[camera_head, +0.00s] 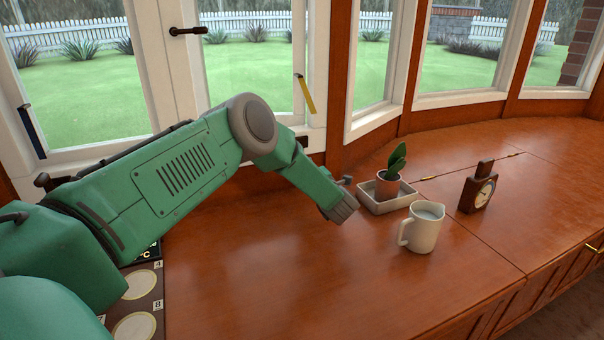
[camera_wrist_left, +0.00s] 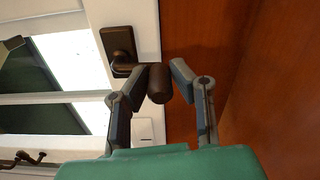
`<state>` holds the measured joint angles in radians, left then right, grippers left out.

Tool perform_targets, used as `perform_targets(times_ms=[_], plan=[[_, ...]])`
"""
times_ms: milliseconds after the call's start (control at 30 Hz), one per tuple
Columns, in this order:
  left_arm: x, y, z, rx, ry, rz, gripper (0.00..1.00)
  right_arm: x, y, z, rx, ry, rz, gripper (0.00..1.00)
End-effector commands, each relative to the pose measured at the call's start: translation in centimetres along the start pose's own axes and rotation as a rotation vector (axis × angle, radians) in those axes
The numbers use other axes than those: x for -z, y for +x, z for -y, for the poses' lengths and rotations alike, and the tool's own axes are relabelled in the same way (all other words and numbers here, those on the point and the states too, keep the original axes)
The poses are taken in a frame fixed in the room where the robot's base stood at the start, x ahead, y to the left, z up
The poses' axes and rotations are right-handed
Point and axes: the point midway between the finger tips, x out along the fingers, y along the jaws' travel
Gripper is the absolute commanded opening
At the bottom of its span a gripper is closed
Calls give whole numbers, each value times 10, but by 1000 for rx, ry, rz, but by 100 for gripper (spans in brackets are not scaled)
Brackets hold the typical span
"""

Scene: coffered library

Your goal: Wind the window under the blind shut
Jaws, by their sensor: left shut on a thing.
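My left arm comes in from the left across the front of the window (camera_head: 245,60). Its grey gripper end (camera_head: 340,206) is low over the wooden sill top. In the left wrist view my left gripper (camera_wrist_left: 172,70) is shut, its two fingers on either side of a dark brown crank knob (camera_wrist_left: 159,83). The crank's dark mount (camera_wrist_left: 118,44) is on the white frame just beyond the fingers. The crank is hard to make out in the head view, partly behind my arm. No blind is seen. My right gripper is out of view.
The front middle of the wood (camera_head: 280,270) is clear.

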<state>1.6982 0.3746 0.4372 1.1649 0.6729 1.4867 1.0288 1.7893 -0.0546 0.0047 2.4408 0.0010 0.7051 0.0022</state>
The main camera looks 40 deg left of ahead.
Motion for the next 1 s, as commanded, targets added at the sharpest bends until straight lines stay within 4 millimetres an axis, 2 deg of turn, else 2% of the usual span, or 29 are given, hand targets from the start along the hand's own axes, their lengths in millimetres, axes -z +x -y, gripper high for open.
perform_targets(times_ms=[33,267,1000], plan=[[0,-3,10,13,-37,0,0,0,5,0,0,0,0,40],[-11,-3,10,16,-254,-1,0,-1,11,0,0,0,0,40],[-45,-3,-7,18,-959,-1,0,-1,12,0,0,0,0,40]])
